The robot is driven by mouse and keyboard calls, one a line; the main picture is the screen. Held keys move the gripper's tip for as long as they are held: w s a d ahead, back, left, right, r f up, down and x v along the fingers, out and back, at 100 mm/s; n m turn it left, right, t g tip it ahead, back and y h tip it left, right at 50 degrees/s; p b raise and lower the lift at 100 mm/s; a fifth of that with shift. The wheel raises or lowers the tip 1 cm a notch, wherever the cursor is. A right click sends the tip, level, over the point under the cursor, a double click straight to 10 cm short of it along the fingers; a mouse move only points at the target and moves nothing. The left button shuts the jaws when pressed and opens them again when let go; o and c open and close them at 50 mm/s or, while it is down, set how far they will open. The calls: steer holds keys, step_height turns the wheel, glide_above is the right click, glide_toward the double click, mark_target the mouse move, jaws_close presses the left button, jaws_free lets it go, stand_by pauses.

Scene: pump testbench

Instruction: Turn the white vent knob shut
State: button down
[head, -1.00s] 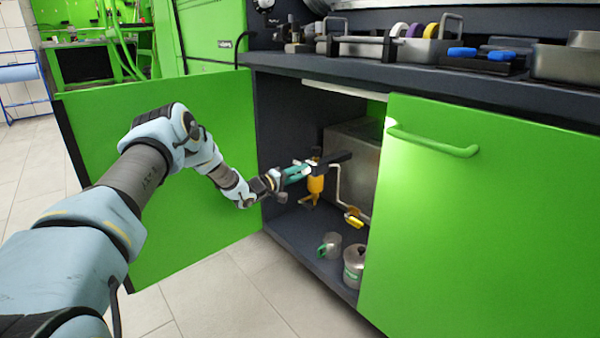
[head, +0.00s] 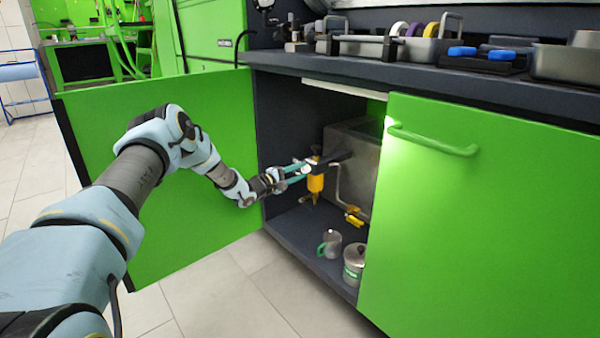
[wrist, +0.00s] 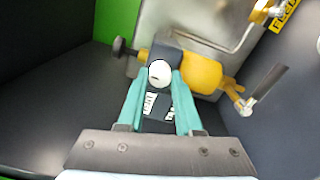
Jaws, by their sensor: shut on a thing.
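The white vent knob (wrist: 159,73) sits on a dark block (wrist: 165,58) beside a yellow cylinder (wrist: 201,70) in the wrist view. My gripper (wrist: 158,88) has its two teal fingers closed around the knob, one on each side. In the head view my gripper (head: 300,170) reaches into the open cabinet, at the top of the yellow cylinder (head: 315,184). The knob is small there, between the fingertips. Its exact turn cannot be told.
A metal tank (head: 352,150) with a bent pipe and yellow valve handle (head: 354,215) stands behind. Two metal cups (head: 330,243) (head: 354,262) stand on the cabinet floor. Green doors (head: 160,180) (head: 470,220) flank the opening. A lever (wrist: 266,86) sits right of the cylinder in the wrist view.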

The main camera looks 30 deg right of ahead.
steer(key=shift+f, duration=0.1)
steer(key=c, duration=0.6)
jaws_free()
steer(key=shift+a, duration=0.1)
steer(key=a+p, duration=0.1)
steer(key=a, duration=0.2)
steer(key=s+a+p, duration=0.1)
steer(key=a, duration=0.3)
steer(key=s+a, duration=0.1)
steer(key=a, duration=0.2)
steer(key=shift+a+p, duration=0.25)
steer(key=shift+p, duration=0.15)
